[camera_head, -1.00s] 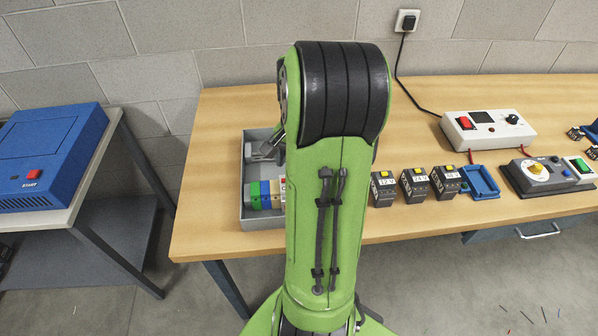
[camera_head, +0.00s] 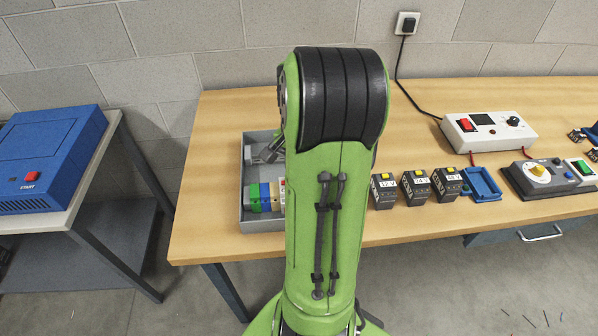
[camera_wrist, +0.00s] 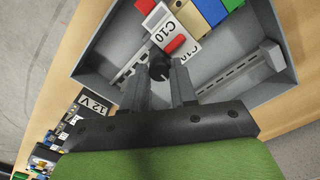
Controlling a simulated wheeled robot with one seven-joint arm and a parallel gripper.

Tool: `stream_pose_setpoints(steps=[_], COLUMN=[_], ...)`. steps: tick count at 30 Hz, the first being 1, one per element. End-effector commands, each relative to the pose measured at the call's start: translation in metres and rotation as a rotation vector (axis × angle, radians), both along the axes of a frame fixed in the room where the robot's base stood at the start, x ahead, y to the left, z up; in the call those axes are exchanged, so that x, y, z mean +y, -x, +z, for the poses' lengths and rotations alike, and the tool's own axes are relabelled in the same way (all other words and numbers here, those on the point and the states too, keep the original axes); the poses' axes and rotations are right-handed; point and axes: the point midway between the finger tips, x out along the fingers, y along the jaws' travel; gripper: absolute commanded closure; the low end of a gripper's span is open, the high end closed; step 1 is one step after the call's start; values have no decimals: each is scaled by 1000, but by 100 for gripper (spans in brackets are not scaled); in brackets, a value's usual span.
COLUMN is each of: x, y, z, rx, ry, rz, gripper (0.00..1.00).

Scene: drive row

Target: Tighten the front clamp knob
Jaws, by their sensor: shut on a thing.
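In the wrist view, a dark round knob (camera_wrist: 159,67) sits between the fingertips of my gripper (camera_wrist: 163,76), which is shut on it. The knob is beside the red-fronted white C10 breaker, at the rail in a grey tray (camera_wrist: 97,55). In the head view my green arm hides the gripper and the knob. The tray's left part shows there (camera_head: 247,222), left of my arm. Whether this is the front knob I cannot tell.
Coloured blocks (camera_wrist: 207,11) and a second grey rail (camera_wrist: 240,70) lie in the tray. Labelled battery blocks (camera_head: 414,187), a blue holder (camera_head: 484,184) and a white power unit (camera_head: 490,130) stand right of my arm. The bench's left end is clear.

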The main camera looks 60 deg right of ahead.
Motion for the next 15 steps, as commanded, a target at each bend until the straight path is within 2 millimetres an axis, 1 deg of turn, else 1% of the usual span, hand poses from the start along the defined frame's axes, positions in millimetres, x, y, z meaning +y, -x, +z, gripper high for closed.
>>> stream_pose_setpoints(steps=[15], x=[4], y=[-4], z=[0], rx=[-2], ry=[-1], rz=[-12], gripper=[90])
